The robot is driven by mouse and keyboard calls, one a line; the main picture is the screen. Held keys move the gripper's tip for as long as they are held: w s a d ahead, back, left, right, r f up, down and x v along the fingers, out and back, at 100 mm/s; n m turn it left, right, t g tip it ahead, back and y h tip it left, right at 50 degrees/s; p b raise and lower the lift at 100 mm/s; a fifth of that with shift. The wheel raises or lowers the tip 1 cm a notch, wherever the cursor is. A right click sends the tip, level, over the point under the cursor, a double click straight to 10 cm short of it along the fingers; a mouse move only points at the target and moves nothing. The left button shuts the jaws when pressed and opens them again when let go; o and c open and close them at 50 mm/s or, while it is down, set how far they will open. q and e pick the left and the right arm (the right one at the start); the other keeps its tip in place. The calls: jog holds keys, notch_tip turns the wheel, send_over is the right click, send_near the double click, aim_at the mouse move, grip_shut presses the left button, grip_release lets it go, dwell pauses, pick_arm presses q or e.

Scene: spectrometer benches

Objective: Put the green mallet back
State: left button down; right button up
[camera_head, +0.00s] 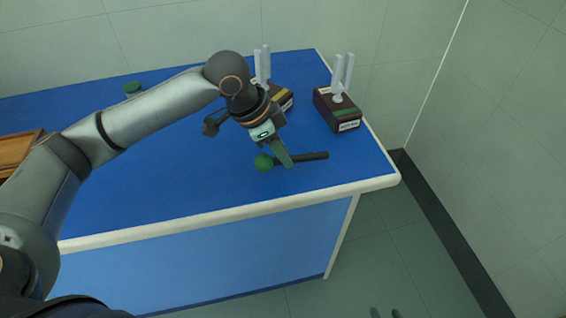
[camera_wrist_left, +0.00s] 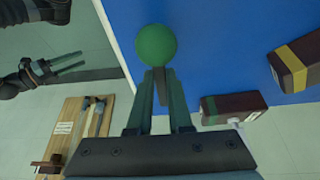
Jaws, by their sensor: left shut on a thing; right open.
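The green mallet has a round green head (camera_head: 263,162) and a dark handle (camera_head: 312,156). My left gripper (camera_head: 283,160) is shut on the handle near the head, over the front right part of the blue table (camera_head: 190,175). In the head view the head points left and the handle right. In the left wrist view the green head (camera_wrist_left: 156,45) shows just beyond the fingertips. I cannot tell how high it is above the table. My right gripper (camera_wrist_left: 72,64) is open, away from the table; its tips show at the head view's bottom edge.
A dark box with a green band and pale fork (camera_head: 340,112) stands near the table's right edge. A similar yellow-banded box (camera_head: 287,98) is partly behind my left arm. A wooden tray (camera_head: 15,150) lies at far left. A green-topped object (camera_head: 133,88) stands at the back.

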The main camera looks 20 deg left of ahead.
pick_arm(q)
jog(key=shift+f, duration=1.5)
jog(key=c, duration=0.8)
grip_release()
jog(key=shift+f, duration=0.1)
jog(key=shift+c, duration=0.2)
jog(key=p+v, duration=0.1)
jog(key=v, duration=1.1)
jog(key=shift+p, duration=0.3)
